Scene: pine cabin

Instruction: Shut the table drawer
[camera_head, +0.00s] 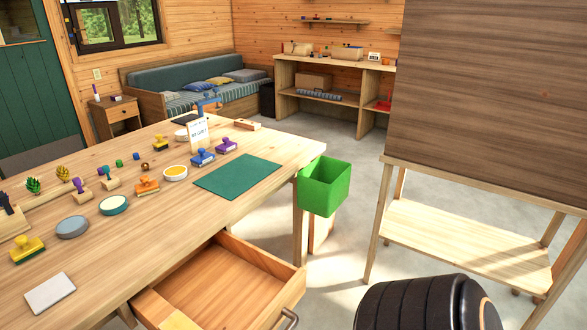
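The table drawer (215,285) stands pulled out from the near side of the long wooden table (245,205). Its inside is mostly bare wood, with a yellowish flat item (178,321) at the near end. The drawer's grey handle (291,318) shows at the bottom edge of the head view, on the front panel facing right and toward me. The near part of the drawer is cut off by the frame. Neither of my grippers is in view, so nothing is seen touching the drawer.
The tabletop holds a green mat (238,177), several stamps, ink pads and a white card (50,292). A green bin (325,187) is at the table's right corner, beyond the drawer. A wooden easel-like stand (465,240) is at right. Floor shows between drawer and stand.

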